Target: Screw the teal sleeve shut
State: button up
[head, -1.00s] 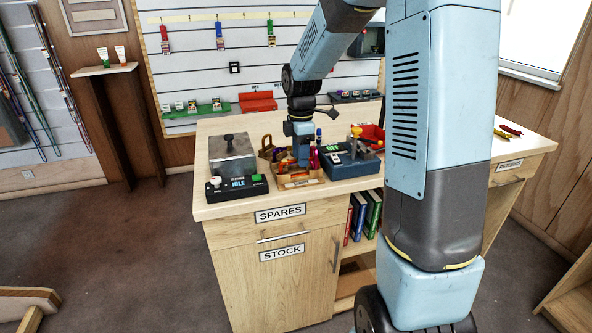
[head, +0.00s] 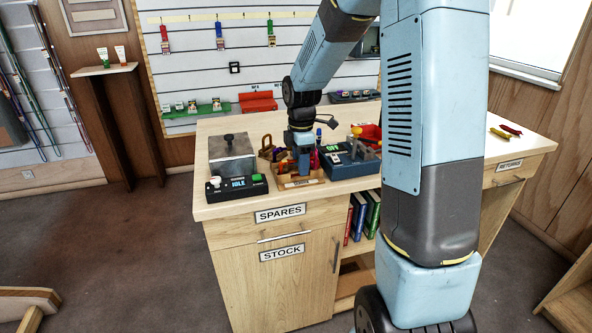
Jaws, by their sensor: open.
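My gripper (head: 303,170) points down over a small tan tray (head: 299,184) on the wooden counter. It is open. Its fingertips are among the things in the tray, and the arm's end hides part of them. Orange, red and yellow pieces show in the tray to the left of the gripper. I cannot make out a teal sleeve at this size. Whether the fingers touch anything cannot be seen.
A grey metal box with a knob (head: 231,157) and a black control panel (head: 238,186) stand left of the tray. A dark blue device (head: 349,163) with a green display stands close on the right. The counter's front left edge (head: 205,213) is bare.

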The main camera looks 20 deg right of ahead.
jog(key=shift+s, duration=0.6)
jog(key=shift+r, duration=1.05)
jog(key=shift+r, duration=0.35)
jog(key=shift+w, duration=0.1)
jog(key=shift+w, duration=0.55)
